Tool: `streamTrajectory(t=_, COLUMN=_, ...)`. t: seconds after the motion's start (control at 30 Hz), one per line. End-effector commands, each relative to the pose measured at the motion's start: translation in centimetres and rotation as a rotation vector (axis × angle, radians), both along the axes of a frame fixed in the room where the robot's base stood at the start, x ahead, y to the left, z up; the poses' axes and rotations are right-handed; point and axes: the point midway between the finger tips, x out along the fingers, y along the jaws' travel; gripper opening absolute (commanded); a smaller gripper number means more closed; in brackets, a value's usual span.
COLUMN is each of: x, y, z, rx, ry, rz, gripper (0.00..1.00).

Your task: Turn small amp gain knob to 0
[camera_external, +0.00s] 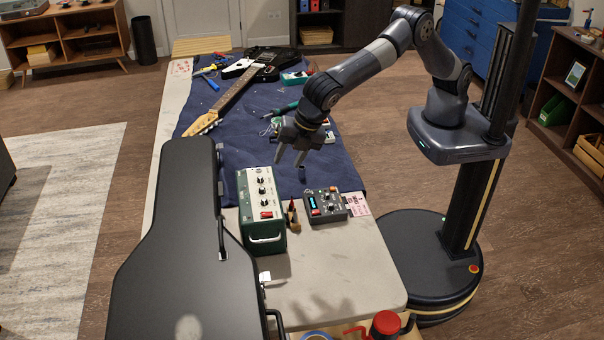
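The small amp (244,205) is a green box with a light control panel on top, standing on the table next to the black guitar case. Several small knobs (262,190) run in a row along the panel, with a red switch (266,214) at the near end. I cannot tell which knob is gain or where any pointer is set. My gripper (289,163) hangs above the blue mat, up and to the right of the amp's far end. Its two fingers point down and are apart, with nothing between them. It is not touching the amp.
A dark grey device (330,216) with a blue display and knobs sits right of the amp. A small holder (292,214) stands between them. The black guitar case (180,250) rises close on the left. A guitar (240,90) and tools lie on the blue mat (215,155).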

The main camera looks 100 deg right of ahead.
Motion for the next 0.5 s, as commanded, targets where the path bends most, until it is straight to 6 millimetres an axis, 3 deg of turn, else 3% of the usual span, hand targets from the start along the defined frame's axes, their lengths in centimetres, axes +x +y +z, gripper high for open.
streamTrajectory(t=0.13, x=0.09, y=-0.39, z=1.00, rx=-0.050, ry=0.014, rz=0.007, gripper=0.39)
streamTrajectory(t=0.5, x=0.10, y=-0.59, z=1.16, rx=-0.069, ry=0.019, rz=0.009, gripper=0.39)
